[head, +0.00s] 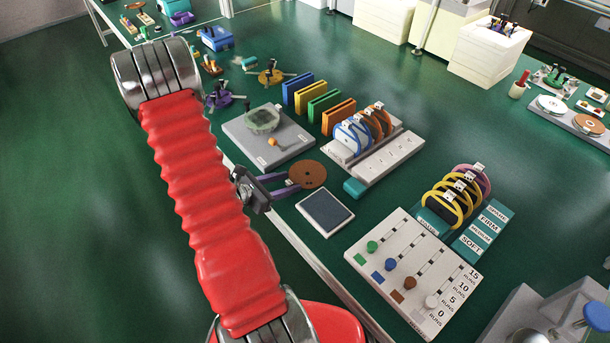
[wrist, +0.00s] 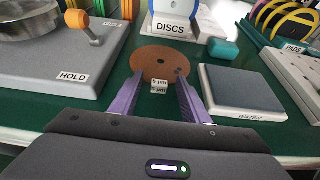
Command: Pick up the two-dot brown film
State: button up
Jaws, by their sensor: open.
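A brown film disc (head: 307,174) lies beyond my fingertips in the head view. In the wrist view the brown disc (wrist: 158,60) has small dark marks on its face; I cannot count its dots surely. A white printed tab (wrist: 159,86) on its near edge sits between my two purple fingers. My gripper (head: 285,185) is open, with a finger on each side of the tab; it also shows in the wrist view (wrist: 158,92). More brown films (head: 380,121) stand in the disc rack (head: 399,147) beside blue ones; their dots are too small to read.
A grey plate marked HOLD (wrist: 62,82) is left of my gripper, with an orange-knobbed lever. A dark WATER pad (head: 325,211) is close on the right. A slider board (head: 414,273) and a yellow-ringed pad rack (head: 440,233) stand farther right. The table's edge runs below my arm.

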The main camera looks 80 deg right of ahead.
jog(key=shift+c, duration=0.3)
grip_shut()
dwell(0.4)
